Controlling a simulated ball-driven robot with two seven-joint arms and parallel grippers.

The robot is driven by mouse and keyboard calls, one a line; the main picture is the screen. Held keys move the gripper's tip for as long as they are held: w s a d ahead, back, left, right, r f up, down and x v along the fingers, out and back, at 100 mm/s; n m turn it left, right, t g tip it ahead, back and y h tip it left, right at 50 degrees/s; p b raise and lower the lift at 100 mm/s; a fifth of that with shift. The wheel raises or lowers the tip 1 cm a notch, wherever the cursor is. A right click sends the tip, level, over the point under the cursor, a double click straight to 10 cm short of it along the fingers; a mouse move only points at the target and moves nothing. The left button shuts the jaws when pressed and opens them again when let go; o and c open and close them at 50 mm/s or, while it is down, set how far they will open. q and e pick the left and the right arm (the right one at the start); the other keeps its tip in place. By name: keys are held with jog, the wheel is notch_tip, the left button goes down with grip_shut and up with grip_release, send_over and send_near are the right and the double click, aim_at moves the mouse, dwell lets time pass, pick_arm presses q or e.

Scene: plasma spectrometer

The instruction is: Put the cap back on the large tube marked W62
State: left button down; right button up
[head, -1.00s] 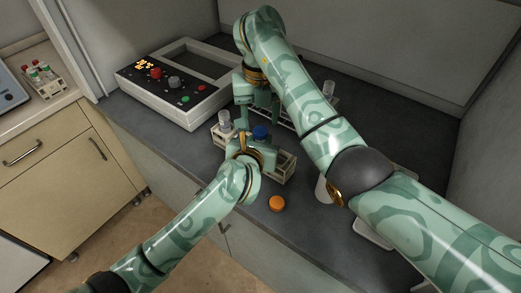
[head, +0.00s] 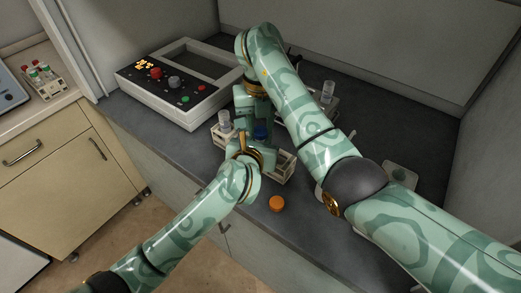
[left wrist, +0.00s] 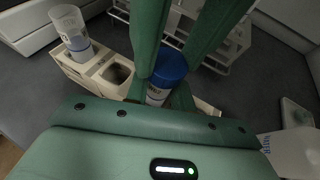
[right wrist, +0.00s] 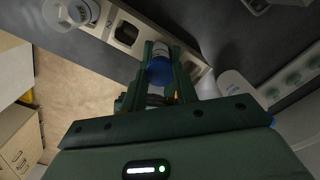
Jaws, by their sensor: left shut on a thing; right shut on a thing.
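A large tube (left wrist: 156,96) with a pale label stands in the cream rack (left wrist: 82,72), and my left gripper (left wrist: 160,88) is shut on it below its blue cap. The blue cap (left wrist: 170,66) sits at the tube's top, and my right gripper (right wrist: 161,72) is shut on it. In the head view the blue cap (head: 261,131) shows between my two grippers. I cannot tell whether it is fully seated, and the tube's marking is not legible. A clear-topped tube without a coloured cap (head: 224,121) stands in the rack's left end. An orange cap (head: 277,204) lies on the bench.
A spectrometer (head: 180,85) stands at the back left. A second rack with a clear tube (head: 328,91) is behind my right arm. A white bottle or flask (left wrist: 285,150) stands near the rack.

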jog(key=m, duration=0.5)
jog(key=shift+a, duration=0.1)
jog(key=m, duration=0.7)
jog(key=o, duration=1.1)
jog(key=shift+o, duration=0.2)
